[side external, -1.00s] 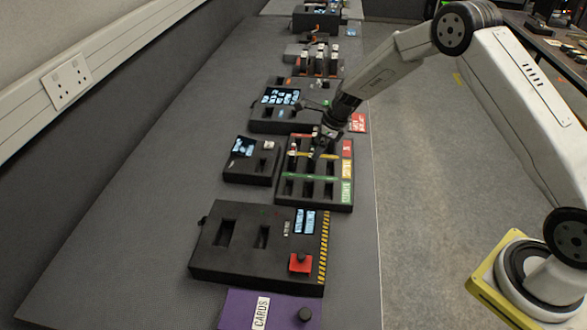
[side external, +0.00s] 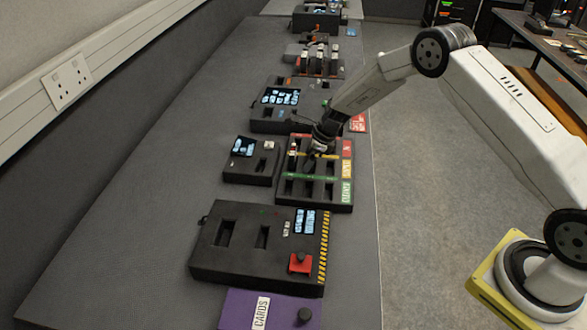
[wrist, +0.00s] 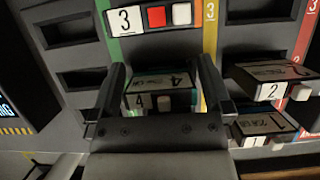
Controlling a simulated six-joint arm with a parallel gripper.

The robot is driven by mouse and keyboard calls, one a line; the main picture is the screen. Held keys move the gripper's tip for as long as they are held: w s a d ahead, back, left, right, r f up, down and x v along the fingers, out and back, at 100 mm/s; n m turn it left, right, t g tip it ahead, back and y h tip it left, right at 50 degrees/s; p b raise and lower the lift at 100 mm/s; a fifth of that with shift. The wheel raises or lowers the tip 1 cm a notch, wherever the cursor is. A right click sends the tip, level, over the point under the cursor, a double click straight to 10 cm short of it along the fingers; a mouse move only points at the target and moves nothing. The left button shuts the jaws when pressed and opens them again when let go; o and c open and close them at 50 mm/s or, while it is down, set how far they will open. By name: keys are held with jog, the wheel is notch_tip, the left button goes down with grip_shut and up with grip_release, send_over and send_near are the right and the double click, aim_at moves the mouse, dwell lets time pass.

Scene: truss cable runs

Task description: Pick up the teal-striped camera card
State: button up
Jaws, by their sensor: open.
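In the wrist view a dark card (wrist: 160,82) marked 4, with teal edging by its front label, stands in a slot of the sorting tray. My gripper (wrist: 162,88) is open, with one finger on each side of this card. Clear gaps show between the card and the fingers. In the side view my gripper (side external: 312,153) is low over the black sorting tray (side external: 285,201), which has green, yellow and red strips. There the gripper hides the card.
Cards marked 2 (wrist: 272,82) and 1 (wrist: 262,125) stand close to the right finger. A small black box with a screen (side external: 247,172) is left of the tray. A larger black box (side external: 222,268) with a red-based knob stands nearer the camera. Bare bench lies to the left.

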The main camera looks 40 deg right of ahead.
jog(key=shift+c, duration=0.2)
jog(key=c, duration=1)
jog(key=shift+r, duration=0.1)
jog(key=shift+r, duration=0.8)
jog(key=s+r, duration=0.3)
jog(key=s, duration=0.1)
jog(key=s+r, duration=0.4)
jog(key=s, duration=0.1)
jog(key=s+r, duration=0.4)
jog(key=s, duration=0.1)
jog(key=shift+a+r, duration=0.1)
jog(key=shift+a, duration=0.05)
